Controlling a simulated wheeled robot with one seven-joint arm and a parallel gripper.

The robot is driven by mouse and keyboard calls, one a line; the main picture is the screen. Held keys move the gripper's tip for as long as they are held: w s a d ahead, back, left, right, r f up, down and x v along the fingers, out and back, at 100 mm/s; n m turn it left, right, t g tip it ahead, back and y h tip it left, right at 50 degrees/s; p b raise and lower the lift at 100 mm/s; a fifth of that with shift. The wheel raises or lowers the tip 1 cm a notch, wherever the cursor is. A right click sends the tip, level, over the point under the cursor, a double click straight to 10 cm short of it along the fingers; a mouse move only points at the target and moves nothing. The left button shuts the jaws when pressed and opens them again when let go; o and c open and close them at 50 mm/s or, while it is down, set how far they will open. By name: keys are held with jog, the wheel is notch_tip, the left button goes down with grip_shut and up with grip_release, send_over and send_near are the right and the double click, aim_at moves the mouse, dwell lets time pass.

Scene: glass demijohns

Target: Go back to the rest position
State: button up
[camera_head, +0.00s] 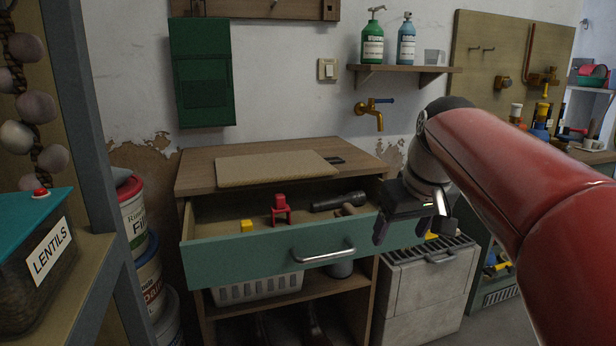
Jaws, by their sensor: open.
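My gripper (411,226) is open and empty, its fingers pointing down. It appears in front of the right end of an open drawer (240,262) with a green front and a silver handle (324,255). My red arm comes in from the right edge and hides part of the wall and the bench behind it. In the drawer are a small red stool-like object (281,210), a yellow block (246,226) and a black flashlight (338,202).
The drawer juts out from a wooden cabinet (200,166) with a cork board (275,168) on top. A white basket (258,290) sits below. Stacked buckets (134,222) and a lentils container (35,262) stand left. A white unit (420,295) stands right. A yellow tap (374,112) is on the wall.

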jog(key=s+f+m, duration=0.1)
jog(key=s+f, duration=0.6)
jog(key=s, duration=0.3)
jog(key=s+f+m+t+h+p, duration=0.1)
jog(key=s+f, duration=0.6)
jog(key=s, duration=0.3)
jog(key=shift+a+f+m, duration=0.25)
jog(key=shift+a+m, duration=0.05)
jog(key=shift+m, duration=0.1)
jog(key=shift+c, duration=0.4)
